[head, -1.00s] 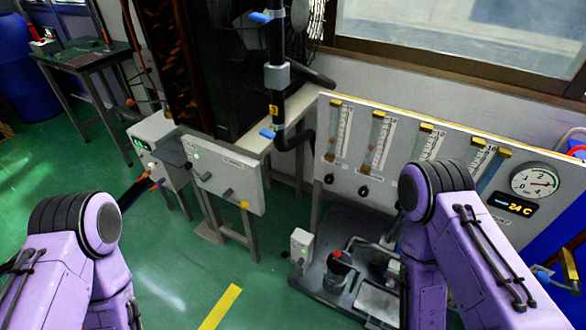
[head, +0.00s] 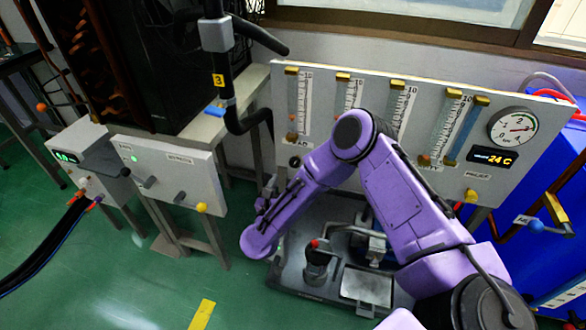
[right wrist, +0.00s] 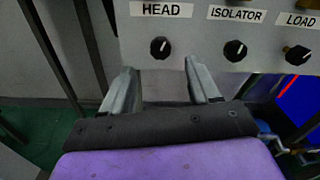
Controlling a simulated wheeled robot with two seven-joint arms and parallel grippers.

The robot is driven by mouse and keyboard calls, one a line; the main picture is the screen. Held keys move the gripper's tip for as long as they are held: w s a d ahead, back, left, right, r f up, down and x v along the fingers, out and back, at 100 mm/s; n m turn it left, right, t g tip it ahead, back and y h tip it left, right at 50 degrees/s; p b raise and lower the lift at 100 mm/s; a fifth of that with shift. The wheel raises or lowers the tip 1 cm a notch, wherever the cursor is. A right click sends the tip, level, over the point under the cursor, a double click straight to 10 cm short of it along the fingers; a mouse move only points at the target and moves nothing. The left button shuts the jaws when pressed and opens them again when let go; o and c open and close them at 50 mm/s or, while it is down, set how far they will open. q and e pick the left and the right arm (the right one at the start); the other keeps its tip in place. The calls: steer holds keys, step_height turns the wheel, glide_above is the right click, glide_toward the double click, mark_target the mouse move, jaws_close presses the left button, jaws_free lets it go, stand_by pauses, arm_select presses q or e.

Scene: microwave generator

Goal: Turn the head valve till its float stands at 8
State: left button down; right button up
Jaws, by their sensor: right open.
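The HEAD valve is a black knob with a white mark (right wrist: 160,47) under its label on the panel in the right wrist view. It is the leftmost knob (head: 295,162) in the head view. My right gripper (right wrist: 159,67) is open and empty, with its two fingers spread below and either side of the HEAD knob, apart from it as far as I can see. The leftmost flow tube (head: 298,104) stands above this knob, with a 10 at its scale top; its float reading is too small to tell. My left gripper is out of view.
The ISOLATOR knob (right wrist: 235,50) and LOAD knob (right wrist: 297,55) sit to the right of HEAD. A round gauge (head: 512,127) and a 24 C display (head: 492,156) are at the panel's right. A pump skid (head: 315,270) stands below. A grey control box (head: 170,178) is to the left.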

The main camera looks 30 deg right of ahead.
mark_target(293, 163)
steer(key=x, duration=0.9)
steer(key=shift+d, duration=0.1)
steer(key=shift+w, duration=0.1)
steer(key=c, duration=1)
